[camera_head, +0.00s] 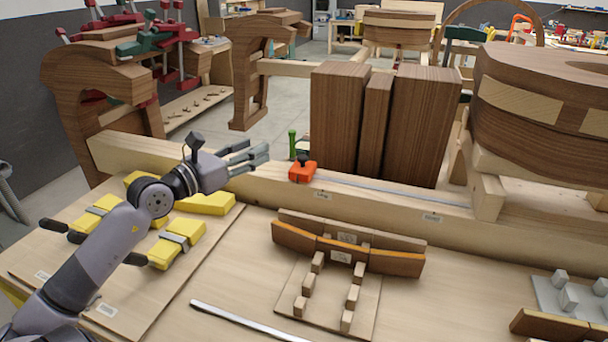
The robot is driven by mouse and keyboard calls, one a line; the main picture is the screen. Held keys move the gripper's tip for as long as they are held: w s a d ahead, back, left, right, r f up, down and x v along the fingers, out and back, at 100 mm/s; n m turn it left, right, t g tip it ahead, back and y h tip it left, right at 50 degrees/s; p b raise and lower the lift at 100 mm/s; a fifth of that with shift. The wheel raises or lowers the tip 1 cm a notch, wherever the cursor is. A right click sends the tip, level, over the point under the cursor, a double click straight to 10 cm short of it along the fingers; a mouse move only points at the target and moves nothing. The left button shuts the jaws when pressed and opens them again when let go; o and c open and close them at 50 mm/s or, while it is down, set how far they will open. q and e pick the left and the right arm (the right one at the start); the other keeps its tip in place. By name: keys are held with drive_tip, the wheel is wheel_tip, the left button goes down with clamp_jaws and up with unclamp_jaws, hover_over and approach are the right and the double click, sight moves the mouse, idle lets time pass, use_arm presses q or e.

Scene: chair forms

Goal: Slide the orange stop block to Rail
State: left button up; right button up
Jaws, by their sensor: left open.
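The orange stop block (302,171) sits on the light wooden beam behind the bench top, at the left end of a thin metal rail (392,193) that runs along the beam to the right. A small label (321,195) is on the beam's front near the block, and another label (432,217) is further right. My left gripper (257,157) is open, with its fingers pointing right, a short way left of the orange block and apart from it. Nothing shows between its fingers. My right gripper is not in view.
Tall dark wood blocks (337,118) stand behind the rail. A curved chair form (540,110) stands at the right. Yellow blocks (176,244) lie on a board under my left arm. A curved slat piece (345,250) with pegs lies in front on the bench.

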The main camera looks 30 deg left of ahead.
sight(299, 159)
use_arm(q)
wheel_tip(299, 159, down, 10)
drive_tip(key=r+b, duration=0.1)
drive_tip(key=b, duration=0.6)
drive_tip(key=w+p, duration=0.1)
drive_tip(key=w, duration=0.4)
drive_tip(key=w+d+p, duration=0.1)
drive_tip(key=w, duration=0.4)
drive_tip(key=w+d+p, duration=0.1)
drive_tip(key=w, duration=0.5)
drive_tip(key=shift+d+f, duration=0.15)
drive_tip(key=shift+d, duration=0.05)
drive_tip(key=shift+w+d, duration=0.1)
drive_tip(key=shift+w, duration=0.5)
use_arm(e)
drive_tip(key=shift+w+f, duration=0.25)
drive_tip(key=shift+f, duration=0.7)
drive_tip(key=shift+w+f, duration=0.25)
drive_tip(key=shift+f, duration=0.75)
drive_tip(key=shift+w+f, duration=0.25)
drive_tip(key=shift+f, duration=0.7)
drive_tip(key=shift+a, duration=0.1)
use_arm(q)
clamp_jaws()
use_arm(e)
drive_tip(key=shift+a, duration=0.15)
